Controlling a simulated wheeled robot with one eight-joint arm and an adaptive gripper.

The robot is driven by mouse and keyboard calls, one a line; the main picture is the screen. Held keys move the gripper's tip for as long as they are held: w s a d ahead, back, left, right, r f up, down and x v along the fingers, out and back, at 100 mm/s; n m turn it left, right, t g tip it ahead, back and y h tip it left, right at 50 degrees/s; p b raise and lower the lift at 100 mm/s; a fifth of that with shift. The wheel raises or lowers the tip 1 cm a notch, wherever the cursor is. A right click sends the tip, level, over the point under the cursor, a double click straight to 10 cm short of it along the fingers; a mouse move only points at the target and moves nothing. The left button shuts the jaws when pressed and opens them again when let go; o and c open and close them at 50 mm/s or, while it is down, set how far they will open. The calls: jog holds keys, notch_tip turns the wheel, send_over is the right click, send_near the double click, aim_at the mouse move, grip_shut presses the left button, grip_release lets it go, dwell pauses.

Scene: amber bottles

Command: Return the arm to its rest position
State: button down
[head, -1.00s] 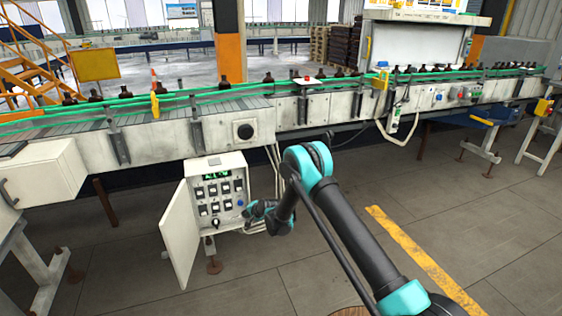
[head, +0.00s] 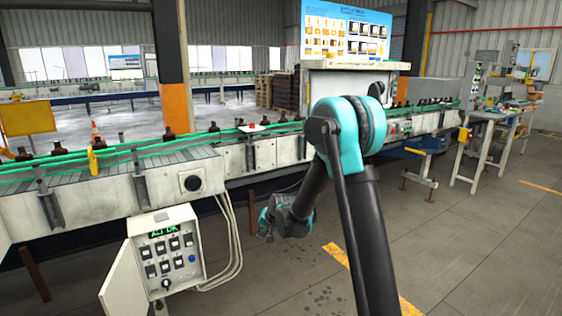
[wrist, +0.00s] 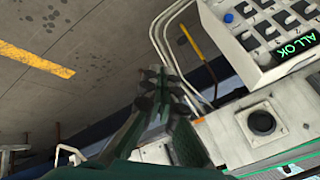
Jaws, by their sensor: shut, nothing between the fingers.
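My arm is folded in the head view, its elbow raised in the middle and its forearm hanging down to the left. My gripper (head: 265,224) hangs to the right of the control box, apart from it and clear of the floor. In the wrist view my gripper (wrist: 155,84) is shut and empty, its fingers dark against the floor and cables. The white control box (head: 172,250) has its door (head: 122,283) open. Its green display (wrist: 295,45) reads ALL OK in the wrist view.
The conveyor (head: 255,155) with green rails and brown bottles runs across behind my arm. White cables (head: 235,240) hang beside the control box. Open concrete floor (head: 450,265) with a yellow stripe (head: 338,254) lies to the right. A workbench (head: 490,115) stands at the far right.

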jog(key=s+d+r+h, duration=0.1)
jog(key=s+d+r, duration=0.3)
jog(key=s+d, duration=0.4)
jog(key=s+d+n+h, duration=0.1)
jog(key=s+d, duration=0.8)
jog(key=s, duration=0.4)
jog(key=s+d+f+n+g+h, duration=0.1)
jog(key=s+d+h, duration=0.1)
jog(key=s+d, duration=0.8)
jog(key=s, duration=0.3)
jog(key=shift+s+g, duration=0.2)
jog(key=shift+g, duration=0.1)
jog(key=shift+a, duration=0.1)
